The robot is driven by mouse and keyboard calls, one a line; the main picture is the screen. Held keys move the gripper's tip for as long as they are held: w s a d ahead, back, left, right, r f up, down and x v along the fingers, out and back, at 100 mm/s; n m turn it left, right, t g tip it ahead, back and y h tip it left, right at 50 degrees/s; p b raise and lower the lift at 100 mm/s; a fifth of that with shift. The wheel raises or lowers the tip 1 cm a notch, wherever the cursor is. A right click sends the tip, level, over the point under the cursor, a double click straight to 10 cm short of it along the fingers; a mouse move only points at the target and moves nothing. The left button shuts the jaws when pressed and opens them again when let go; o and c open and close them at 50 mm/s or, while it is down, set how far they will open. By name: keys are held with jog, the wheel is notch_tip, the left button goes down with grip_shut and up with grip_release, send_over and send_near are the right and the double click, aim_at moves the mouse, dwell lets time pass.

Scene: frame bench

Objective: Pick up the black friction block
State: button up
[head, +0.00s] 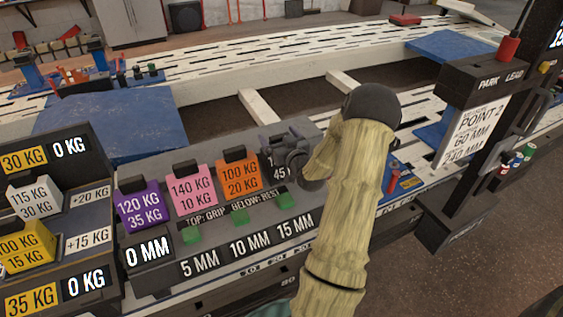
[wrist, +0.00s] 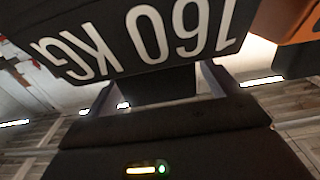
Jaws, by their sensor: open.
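The black friction block stands at the right end of a row of blocks on the grey rack (head: 165,245). In the head view only a strip of the black friction block (head: 266,168) shows, with part of its lettering; my gripper (head: 284,150) and arm hide the rest. In the wrist view the black block (wrist: 150,35) fills the top and reads "160 KG" upside down. My gripper (wrist: 158,88) is open, with a finger on each side of the block's narrow dark grip. I cannot tell whether the fingers touch it.
Orange (head: 240,176), pink (head: 192,188) and purple (head: 141,208) blocks stand left of the black one. A scale-like stand with a white block (head: 35,199) and yellow block (head: 27,245) is at far left. A dark post with a white sign (head: 470,130) stands right.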

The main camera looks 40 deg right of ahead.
dwell(0.4)
jog(key=shift+r, duration=0.1)
grip_shut()
